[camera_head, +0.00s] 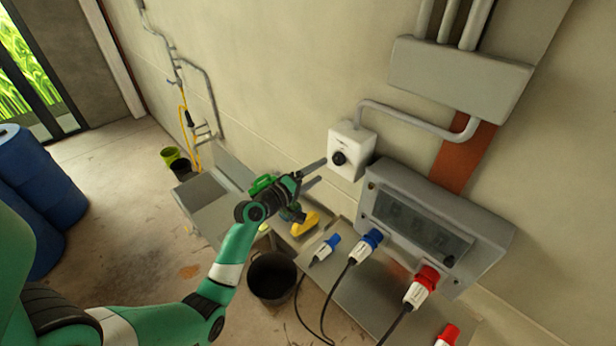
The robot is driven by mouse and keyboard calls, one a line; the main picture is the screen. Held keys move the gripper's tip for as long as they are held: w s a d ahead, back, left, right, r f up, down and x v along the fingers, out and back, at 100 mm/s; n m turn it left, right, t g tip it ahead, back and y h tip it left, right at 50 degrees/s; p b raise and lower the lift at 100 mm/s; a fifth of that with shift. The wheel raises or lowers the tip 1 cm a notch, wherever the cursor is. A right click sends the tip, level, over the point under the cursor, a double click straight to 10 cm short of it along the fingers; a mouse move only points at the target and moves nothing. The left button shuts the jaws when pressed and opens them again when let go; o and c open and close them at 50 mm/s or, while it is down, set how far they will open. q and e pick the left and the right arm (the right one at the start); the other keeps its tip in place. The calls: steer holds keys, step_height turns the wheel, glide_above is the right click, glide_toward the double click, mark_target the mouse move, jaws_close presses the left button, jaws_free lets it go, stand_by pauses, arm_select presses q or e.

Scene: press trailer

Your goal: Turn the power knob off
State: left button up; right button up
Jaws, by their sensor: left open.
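The power knob (339,158) is a small black rotary knob on the front of a white switch box (356,141) fixed to the wall. My left gripper (318,172) reaches in from the lower left on a green and white arm. Its two grey fingers are open and point at the switch box, just left of the knob. The fingers look apart from the knob, but the exact gap is hard to judge. The knob's marker direction is too small to read. My right gripper is not in view.
A grey socket panel (484,222) with blue (371,238) and red plugs (427,277) sits right of and below the switch box. Cables hang from the plugs. A metal bench (360,295) runs below. A black bucket (272,276) stands on the floor.

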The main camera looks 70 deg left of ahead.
arm_select(q)
steer(key=v, duration=0.4)
steer(key=shift+s, duration=0.1)
stand_by(0.3)
